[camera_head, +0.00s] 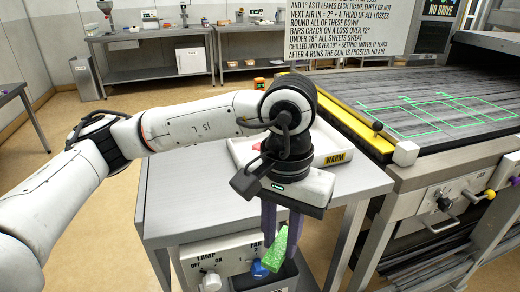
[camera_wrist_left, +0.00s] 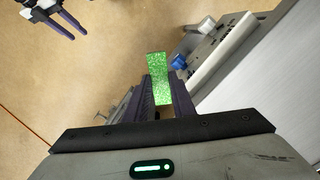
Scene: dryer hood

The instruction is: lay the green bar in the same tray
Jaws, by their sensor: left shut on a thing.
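My left gripper (camera_head: 280,246) points down in front of the metal cart's front edge. It is shut on the green bar (camera_head: 274,251), which hangs tilted between the purple fingers. In the left wrist view the speckled green bar (camera_wrist_left: 159,76) sticks out past the fingertips. A shallow white tray (camera_head: 243,150) marked WARM sits on the cart top behind my gripper. A bit of red shows in it; my wrist hides much of its inside. Another purple-fingered gripper, apparently my right one (camera_wrist_left: 66,26), is apart and open at the top left of the wrist view.
The metal cart top (camera_head: 190,185) is bare left of the tray. Its front panel has LAMP and FAN knobs, the blue FAN knob (camera_head: 259,270) close to the bar. A dark belt (camera_head: 430,105) with green outlines lies at right, edged by a yellow strip.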

